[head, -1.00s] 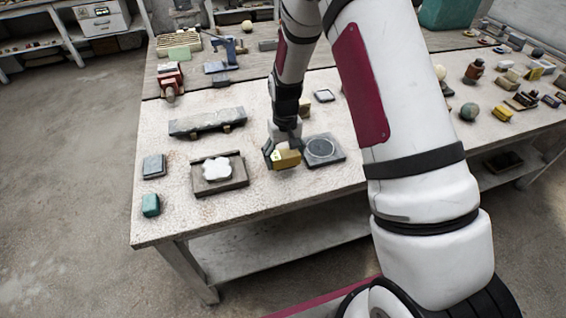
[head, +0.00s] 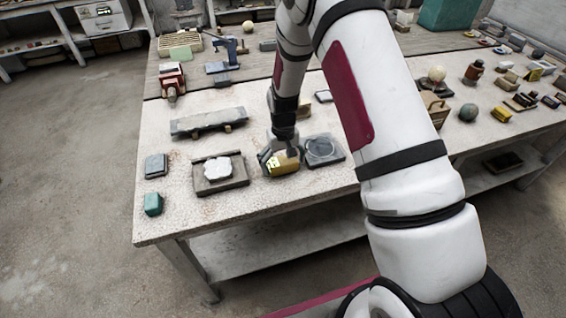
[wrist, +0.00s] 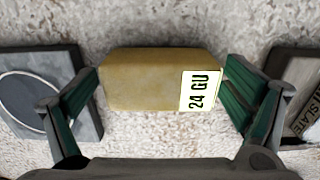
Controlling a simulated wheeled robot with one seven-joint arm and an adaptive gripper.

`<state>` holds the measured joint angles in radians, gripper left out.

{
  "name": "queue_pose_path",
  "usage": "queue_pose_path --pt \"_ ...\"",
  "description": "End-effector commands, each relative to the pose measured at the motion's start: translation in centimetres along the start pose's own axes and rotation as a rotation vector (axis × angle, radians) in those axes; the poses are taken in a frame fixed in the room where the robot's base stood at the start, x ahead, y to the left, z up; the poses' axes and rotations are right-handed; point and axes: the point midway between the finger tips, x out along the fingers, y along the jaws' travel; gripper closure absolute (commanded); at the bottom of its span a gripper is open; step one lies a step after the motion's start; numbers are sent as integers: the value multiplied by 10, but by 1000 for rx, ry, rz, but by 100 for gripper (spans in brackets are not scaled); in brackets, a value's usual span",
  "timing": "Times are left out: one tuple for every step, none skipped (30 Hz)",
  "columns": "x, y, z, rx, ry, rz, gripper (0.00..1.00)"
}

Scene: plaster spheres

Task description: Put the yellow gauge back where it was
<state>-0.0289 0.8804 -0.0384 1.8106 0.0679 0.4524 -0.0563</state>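The yellow gauge (head: 283,167) is a yellow block with a pale label, which reads "24 GU" in the wrist view (wrist: 145,80). My gripper (head: 281,155) has one finger at each end of it. In the wrist view the green finger pads (wrist: 163,88) meet the block's two ends, and it looks held a little above the table. The block appears large beside the grey plate, which lies farther below. The gauge's underside is hidden.
A grey plate with a ring (head: 335,158) lies right of the gauge. A brown tray (head: 237,183) with a white piece lies left. A long grey slab (head: 207,122) is behind.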

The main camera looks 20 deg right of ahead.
Motion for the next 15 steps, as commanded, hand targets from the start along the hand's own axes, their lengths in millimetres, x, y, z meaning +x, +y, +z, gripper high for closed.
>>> queue_pose_path --pt "0 0 0 0 0 0 5" --pt "0 0 0 0 0 0 5" --pt "0 0 0 0 0 0 5" --pt "0 0 0 0 0 0 5" --pt "0 0 0 0 0 0 5" --pt "0 0 0 0 0 0 5" --pt "-1 0 0 0 0 0 5" --pt "-2 0 0 0 1 0 5" --pt "-4 0 0 0 1 0 5" --pt "-7 0 -1 0 3 0 5" --pt "-10 0 -1 0 4 0 5" --pt "-15 0 -2 0 5 0 5" --pt "-19 0 -2 0 4 0 5" --pt "-24 0 -2 0 5 0 5" --pt "-32 0 -2 -1 6 0 5"
